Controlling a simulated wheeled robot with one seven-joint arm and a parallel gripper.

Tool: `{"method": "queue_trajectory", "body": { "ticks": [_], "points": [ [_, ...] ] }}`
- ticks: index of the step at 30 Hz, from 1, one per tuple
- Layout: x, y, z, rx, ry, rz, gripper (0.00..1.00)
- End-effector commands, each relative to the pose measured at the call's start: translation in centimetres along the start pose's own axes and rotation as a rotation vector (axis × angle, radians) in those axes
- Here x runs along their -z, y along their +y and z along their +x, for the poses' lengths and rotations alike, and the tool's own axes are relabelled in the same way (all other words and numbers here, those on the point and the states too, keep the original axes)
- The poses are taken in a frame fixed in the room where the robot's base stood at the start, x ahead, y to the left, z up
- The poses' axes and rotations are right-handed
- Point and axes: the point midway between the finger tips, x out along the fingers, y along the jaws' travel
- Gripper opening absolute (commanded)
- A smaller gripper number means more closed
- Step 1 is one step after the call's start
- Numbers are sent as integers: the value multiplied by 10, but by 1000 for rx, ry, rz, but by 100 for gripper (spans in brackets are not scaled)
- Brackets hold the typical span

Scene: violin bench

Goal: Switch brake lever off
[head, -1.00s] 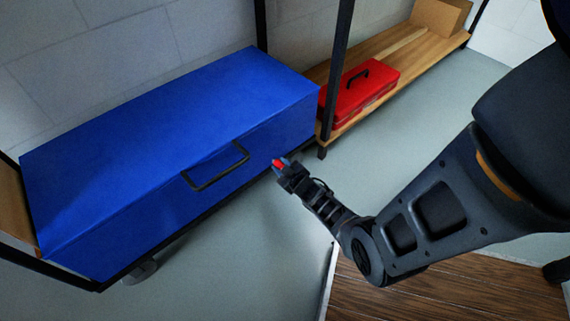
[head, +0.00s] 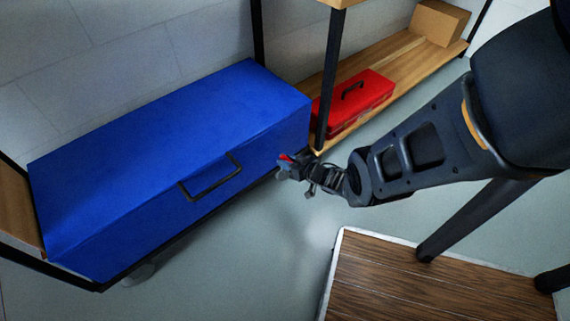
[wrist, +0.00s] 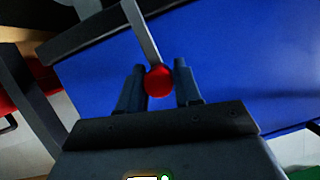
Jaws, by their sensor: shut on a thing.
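The brake lever shows in the wrist view as a thin grey rod (wrist: 141,32) ending in a round red knob (wrist: 158,82). In the head view a small patch of the red knob (head: 286,157) shows at the tip of my gripper, near the right front corner of the blue chest. My gripper (wrist: 159,88) has one finger on each side of the knob and is shut on it. It also shows in the head view (head: 284,163). The lever's base is not clearly visible.
A large blue chest (head: 170,150) with a black handle sits in a dark-framed rack on the left. A red toolbox (head: 354,99) and a cardboard box (head: 440,23) stand on a wooden shelf behind. A wooden tabletop (head: 420,285) is at lower right. Grey floor lies between.

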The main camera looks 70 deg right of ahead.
Motion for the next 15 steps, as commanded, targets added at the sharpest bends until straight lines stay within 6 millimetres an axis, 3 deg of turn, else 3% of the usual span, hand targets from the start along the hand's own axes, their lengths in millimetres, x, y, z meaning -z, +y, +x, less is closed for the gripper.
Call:
{"method": "queue_trajectory", "body": {
  "ticks": [15],
  "points": [
    [0,8,-1,-7,-3,0,0]
  ]
}}
